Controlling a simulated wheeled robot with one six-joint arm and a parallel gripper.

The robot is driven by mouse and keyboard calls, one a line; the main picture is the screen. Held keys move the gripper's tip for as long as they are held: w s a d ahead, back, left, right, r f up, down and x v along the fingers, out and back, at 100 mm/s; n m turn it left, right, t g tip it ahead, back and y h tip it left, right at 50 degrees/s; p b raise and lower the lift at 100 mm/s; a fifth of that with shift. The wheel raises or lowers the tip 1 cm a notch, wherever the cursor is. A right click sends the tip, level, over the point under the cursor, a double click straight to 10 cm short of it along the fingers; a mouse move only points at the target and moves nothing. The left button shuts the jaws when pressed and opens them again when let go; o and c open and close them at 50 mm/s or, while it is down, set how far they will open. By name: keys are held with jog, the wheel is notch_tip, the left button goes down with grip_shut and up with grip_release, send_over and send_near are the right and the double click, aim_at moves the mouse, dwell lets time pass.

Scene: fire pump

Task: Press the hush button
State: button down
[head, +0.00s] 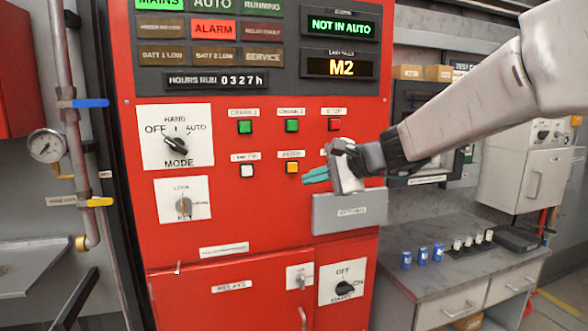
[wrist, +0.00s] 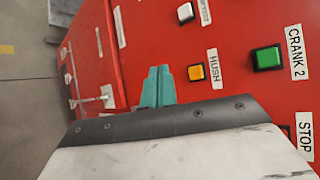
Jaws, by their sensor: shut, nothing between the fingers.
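The hush button (head: 292,167) is a small amber square on the red panel, in the row below the green and red buttons. In the wrist view it is the amber button (wrist: 196,72) beside its HUSH label (wrist: 214,69). My gripper (head: 306,176) has its teal fingers together and empty, just right of and slightly below the button in the head view. In the wrist view the closed fingers (wrist: 158,76) lie left of the button, with a gap between them in the picture. I cannot tell how far the tips are from the panel.
A white button (head: 246,171) sits left of the hush button. The green crank 2 button (head: 292,125) and the red stop button (head: 334,124) are above. A grey box (head: 348,212) juts out below my gripper. The mode switch (head: 176,140) is further left.

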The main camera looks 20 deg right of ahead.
send_near(289, 172)
jog(key=shift+s+a+x, duration=0.15)
jog(key=shift+x, duration=0.7)
jog(key=shift+s+a+x, duration=0.1)
jog(key=shift+s+x, duration=0.05)
jog(key=shift+x, duration=0.7)
jog(key=shift+s+a+x, duration=0.15)
jog(key=shift+x, duration=0.7)
jog(key=shift+f, duration=0.15)
jog(key=shift+w, duration=0.4)
jog(key=shift+w, duration=0.5)
dwell(0.3)
jog(key=shift+s, duration=0.9)
jog(key=s, duration=0.5)
dwell(0.4)
